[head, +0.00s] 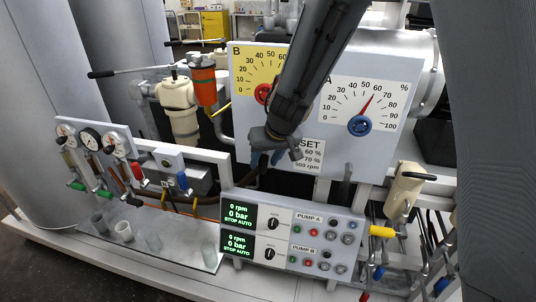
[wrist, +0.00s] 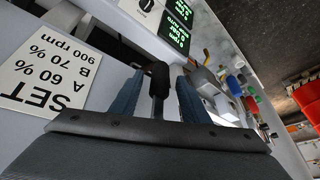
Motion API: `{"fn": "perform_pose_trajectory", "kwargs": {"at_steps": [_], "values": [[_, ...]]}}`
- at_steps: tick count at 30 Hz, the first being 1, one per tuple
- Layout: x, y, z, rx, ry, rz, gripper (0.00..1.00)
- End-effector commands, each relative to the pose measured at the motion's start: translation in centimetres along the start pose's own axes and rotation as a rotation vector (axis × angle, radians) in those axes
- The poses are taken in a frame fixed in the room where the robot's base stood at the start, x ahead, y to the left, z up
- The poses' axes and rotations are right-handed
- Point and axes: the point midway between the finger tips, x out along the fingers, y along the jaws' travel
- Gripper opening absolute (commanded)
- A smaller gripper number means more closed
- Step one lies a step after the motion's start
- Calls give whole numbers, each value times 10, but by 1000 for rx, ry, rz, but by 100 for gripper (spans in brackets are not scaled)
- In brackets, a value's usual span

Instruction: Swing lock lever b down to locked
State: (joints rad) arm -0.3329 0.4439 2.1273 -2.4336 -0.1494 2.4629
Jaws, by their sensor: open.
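My gripper (head: 265,160) is in front of the panel below the yellow B dial (head: 245,62), with its blue fingers apart. In the wrist view, my gripper (wrist: 160,76) has a lever with a black grip (wrist: 160,78) between its open fingers. I cannot tell whether either finger touches it. By its place under the B dial this looks like lock lever b. In the head view my gripper and arm hide it. A similar dark lever (head: 347,175) sits further right, below the white A dial (head: 338,92).
A SET card (head: 310,155) is right of my gripper, and it also shows in the wrist view (wrist: 40,72). The pump control box (head: 290,232) stands below. Gauges (head: 90,140), valves and a cream filter (head: 178,105) are to the left. A cream handle (head: 405,190) is at right.

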Motion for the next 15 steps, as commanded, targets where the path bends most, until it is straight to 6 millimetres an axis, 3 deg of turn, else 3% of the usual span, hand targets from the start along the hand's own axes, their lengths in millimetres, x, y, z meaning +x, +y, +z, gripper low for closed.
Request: {"fn": "perform_pose_trajectory", "kwargs": {"at_steps": [7,15], "values": [[-37,0,0,0,0,-2,42],[-51,0,2,2,-3,-1,42]]}}
